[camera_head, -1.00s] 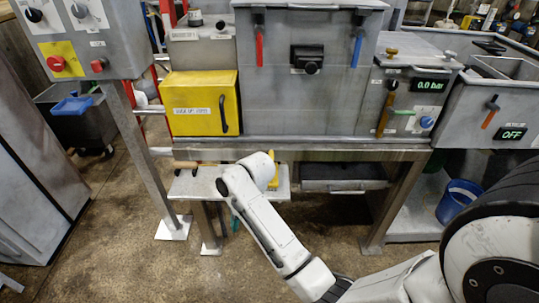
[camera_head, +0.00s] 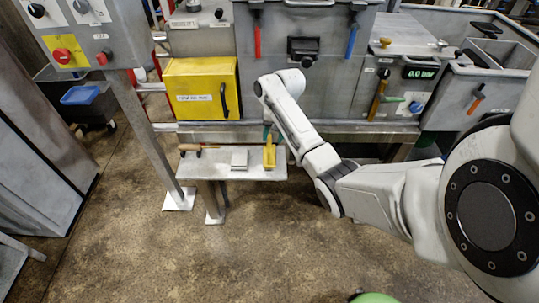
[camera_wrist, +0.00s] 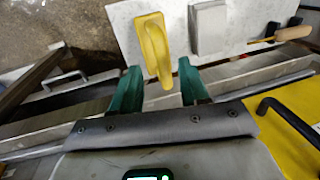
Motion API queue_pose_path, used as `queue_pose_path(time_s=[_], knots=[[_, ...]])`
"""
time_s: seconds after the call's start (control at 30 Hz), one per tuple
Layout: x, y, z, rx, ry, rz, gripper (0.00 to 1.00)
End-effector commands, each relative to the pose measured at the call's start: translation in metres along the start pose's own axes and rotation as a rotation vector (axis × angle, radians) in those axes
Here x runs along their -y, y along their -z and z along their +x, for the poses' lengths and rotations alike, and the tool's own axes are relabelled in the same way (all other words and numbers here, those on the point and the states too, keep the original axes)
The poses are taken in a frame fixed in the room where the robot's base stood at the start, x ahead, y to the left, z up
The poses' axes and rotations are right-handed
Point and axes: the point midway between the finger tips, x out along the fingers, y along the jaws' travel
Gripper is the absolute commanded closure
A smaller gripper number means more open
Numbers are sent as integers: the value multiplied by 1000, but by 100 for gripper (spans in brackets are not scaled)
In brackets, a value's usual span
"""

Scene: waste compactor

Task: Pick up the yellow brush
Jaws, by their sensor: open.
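The yellow brush (camera_head: 269,156) lies at the right end of a small grey shelf (camera_head: 225,174), with one end at the back edge. In the wrist view the brush (camera_wrist: 154,45) shows its yellow handle pointing towards my gripper. My gripper (camera_wrist: 158,82) is open, with its two green fingers either side of the brush's near end in the picture. I cannot tell whether the fingers are level with it or above it. In the head view a green finger shows just behind the brush; my arm hides the rest of the gripper.
A grey block (camera_head: 239,158) lies left of the brush, and a wooden-handled tool (camera_head: 199,148) lies further left. The yellow box (camera_head: 201,99) with a black handle and the machine front stand above and behind the shelf.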

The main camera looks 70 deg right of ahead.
Motion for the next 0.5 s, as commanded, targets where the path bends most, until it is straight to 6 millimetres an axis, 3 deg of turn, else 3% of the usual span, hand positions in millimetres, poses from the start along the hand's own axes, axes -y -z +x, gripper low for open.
queue_pose_path(time_s=[0.5], knots=[[2, -4, 53, 0, -2, -1, 55]])
